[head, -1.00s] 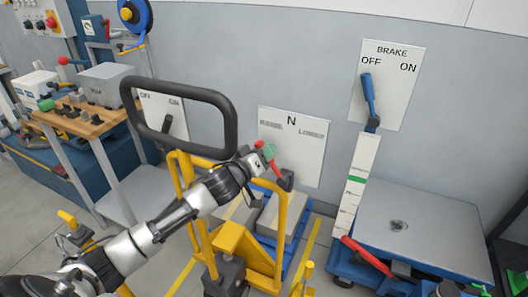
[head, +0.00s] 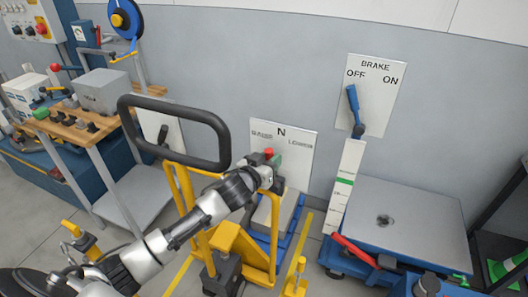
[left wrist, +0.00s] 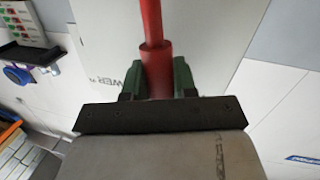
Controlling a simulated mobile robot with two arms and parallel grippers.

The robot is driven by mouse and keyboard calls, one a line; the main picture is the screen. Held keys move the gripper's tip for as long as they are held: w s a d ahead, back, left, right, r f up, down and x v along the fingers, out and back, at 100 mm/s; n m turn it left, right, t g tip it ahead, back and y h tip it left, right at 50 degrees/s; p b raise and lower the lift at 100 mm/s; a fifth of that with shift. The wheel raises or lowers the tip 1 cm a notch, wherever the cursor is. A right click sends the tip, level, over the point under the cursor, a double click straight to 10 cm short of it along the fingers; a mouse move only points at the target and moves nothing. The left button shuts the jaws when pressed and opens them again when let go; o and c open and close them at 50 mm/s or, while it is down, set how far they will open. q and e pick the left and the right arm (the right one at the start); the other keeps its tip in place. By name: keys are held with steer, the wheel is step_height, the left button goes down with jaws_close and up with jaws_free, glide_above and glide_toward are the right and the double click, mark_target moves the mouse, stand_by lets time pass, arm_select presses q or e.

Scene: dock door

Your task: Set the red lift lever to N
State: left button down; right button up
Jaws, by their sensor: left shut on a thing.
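The red lift lever (head: 268,152) stands in front of a pale plate (head: 299,163) marked N at the top centre, with a label to each side, the right one LOWER. Its top leans slightly left of the N; most of its shaft is hidden by my gripper. My left gripper (head: 272,163) is shut on the lever near its top. In the left wrist view, the red lever (left wrist: 153,55) passes between the green fingers (left wrist: 158,80), which touch it on both sides. My right gripper is not in view.
A pallet truck's black loop handle (head: 172,130) and yellow frame (head: 228,238) stand close by my left arm. To the right are a blue brake lever (head: 353,105) and a grey platform (head: 405,220). A workbench (head: 70,125) stands at the left.

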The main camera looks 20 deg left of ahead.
arm_select(q)
steer(key=shift+d+r+m+p, duration=0.2)
steer(key=shift+d+m+p, duration=0.35)
steer(key=shift+d+m, duration=0.25)
steer(key=shift+w, duration=0.1)
steer(key=c, duration=0.9)
jaws_free()
steer(key=shift+f, duration=0.1)
steer(key=shift+s, duration=0.55)
steer(key=s, duration=0.3)
steer(key=s+a+r, duration=0.1)
steer(key=s, duration=0.2)
steer(key=s+b, duration=0.1)
steer(key=s, duration=0.2)
steer(key=shift+s+a+r, duration=0.25)
steer(key=shift+s, duration=0.05)
